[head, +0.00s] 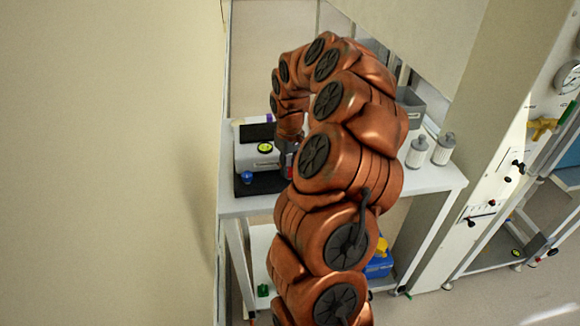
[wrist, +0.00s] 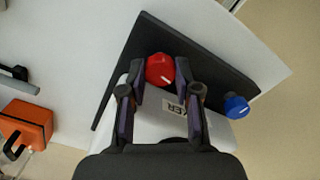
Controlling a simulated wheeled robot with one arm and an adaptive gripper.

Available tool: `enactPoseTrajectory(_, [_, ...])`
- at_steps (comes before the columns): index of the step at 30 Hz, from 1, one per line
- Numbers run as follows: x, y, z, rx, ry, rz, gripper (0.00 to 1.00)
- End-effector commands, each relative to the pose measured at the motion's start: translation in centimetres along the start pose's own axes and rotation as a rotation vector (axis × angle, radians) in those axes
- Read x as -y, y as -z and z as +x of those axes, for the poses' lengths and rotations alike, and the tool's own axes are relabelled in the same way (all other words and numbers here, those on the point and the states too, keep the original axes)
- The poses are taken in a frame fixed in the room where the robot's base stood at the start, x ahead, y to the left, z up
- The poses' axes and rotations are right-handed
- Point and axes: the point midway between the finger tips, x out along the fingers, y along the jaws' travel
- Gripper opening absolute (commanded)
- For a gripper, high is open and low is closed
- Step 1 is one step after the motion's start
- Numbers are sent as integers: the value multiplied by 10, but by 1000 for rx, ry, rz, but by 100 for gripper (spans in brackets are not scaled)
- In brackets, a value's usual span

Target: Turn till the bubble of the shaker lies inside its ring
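The shaker is a white box with a dark plate; its body (head: 245,157) stands on the bench at the left in the head view. A round yellow-green bubble level (head: 265,148) is on it, too small to tell where the bubble lies. A blue knob (head: 247,177) is at its front left; it also shows in the wrist view (wrist: 236,106). A red knob (wrist: 159,69) with a white mark lies between the fingertips of my gripper (wrist: 160,75) in the wrist view. The fingers look open, with a slight gap at the left. My arm hides most of the gripper in the head view.
Two white bottles (head: 417,152) and a grey bin (head: 410,105) stand on the bench (head: 440,178) to the right. An orange case (wrist: 25,124) shows at the left of the wrist view. A wall (head: 110,160) is close on the left.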

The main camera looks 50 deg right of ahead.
Motion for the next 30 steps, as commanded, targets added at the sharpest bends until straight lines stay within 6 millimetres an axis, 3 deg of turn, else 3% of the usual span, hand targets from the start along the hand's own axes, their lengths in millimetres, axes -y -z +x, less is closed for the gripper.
enactPoseTrajectory(4, [0,0,0,0,-1,0,0])
enactPoseTrajectory(14, [-1,0,4,-2,-3,43,0])
enactPoseTrajectory(30, [-1,0,7,0,-2,359,0])
